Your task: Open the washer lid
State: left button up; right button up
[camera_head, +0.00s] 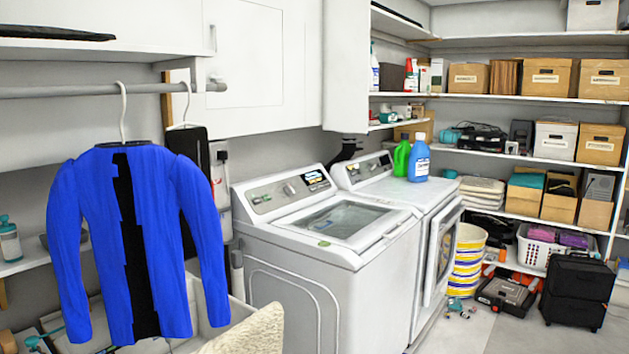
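The washer (322,290) is a white top-loader in the middle of the head view. Its lid (337,222) has a glass window and lies flat on the top, so it looks shut. The control panel (288,193) with a dial and lit display stands behind the lid. Neither of my grippers is in view.
A front-loading dryer (436,250) stands right of the washer, with green and blue bottles (419,158) on top. A blue jacket (135,240) hangs from a rod at left. Shelves with boxes (553,77) fill the right. Wall cabinets (262,60) hang above.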

aim_at(360, 241)
jog(key=i+l+z, duration=0.3)
jog(key=i+l, duration=0.55)
jog(key=l, duration=0.2)
jog(key=i+l+z, duration=0.25)
jog(key=i+l, duration=0.6)
jog(key=i, duration=0.1)
